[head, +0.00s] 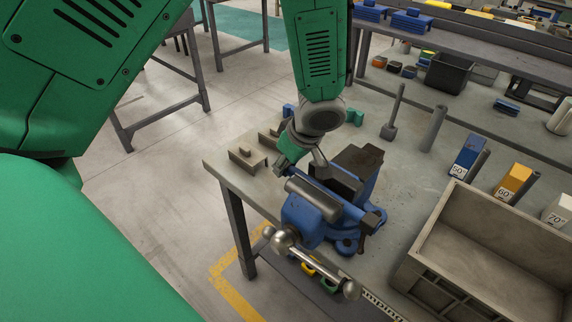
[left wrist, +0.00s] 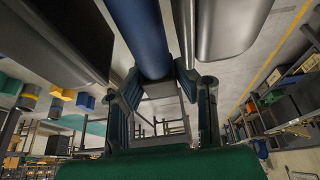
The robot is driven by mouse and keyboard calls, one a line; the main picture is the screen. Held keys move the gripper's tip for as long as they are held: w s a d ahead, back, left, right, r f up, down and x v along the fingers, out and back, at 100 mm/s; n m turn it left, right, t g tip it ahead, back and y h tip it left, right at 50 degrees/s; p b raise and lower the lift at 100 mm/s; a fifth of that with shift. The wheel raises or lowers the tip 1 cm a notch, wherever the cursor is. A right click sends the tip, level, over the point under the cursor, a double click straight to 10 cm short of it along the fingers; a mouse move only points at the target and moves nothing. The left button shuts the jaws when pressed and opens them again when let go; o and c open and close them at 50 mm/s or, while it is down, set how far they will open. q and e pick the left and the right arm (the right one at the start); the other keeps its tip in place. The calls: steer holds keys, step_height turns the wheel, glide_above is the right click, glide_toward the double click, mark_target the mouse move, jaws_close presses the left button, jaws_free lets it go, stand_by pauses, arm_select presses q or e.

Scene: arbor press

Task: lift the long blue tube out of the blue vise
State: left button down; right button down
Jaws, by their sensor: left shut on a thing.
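The blue vise (head: 302,222) stands at the near edge of the workbench, with its screw handle towards me. The long blue tube (left wrist: 142,38) lies along the gap between the vise jaws. My left gripper (left wrist: 152,88) is shut on the tube near one end, with a finger on either side in the left wrist view. In the head view, the left gripper (head: 306,160) is at the far left end of the vise, and its fingertips are partly hidden. I cannot tell whether the tube is clear of the jaws. My right gripper is not in view.
A large grey crate (head: 490,262) stands right of the vise. Blue, orange and white marked blocks (head: 468,156) and upright dark cylinders (head: 434,130) stand behind it. Clear bench top lies behind the vise.

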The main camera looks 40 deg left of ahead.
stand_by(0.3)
arm_select(q)
steer(key=shift+r+p, duration=1)
steer(key=shift+r, duration=0.5)
steer(key=shift+r+p, duration=0.35)
steer(key=shift+r, duration=1.95)
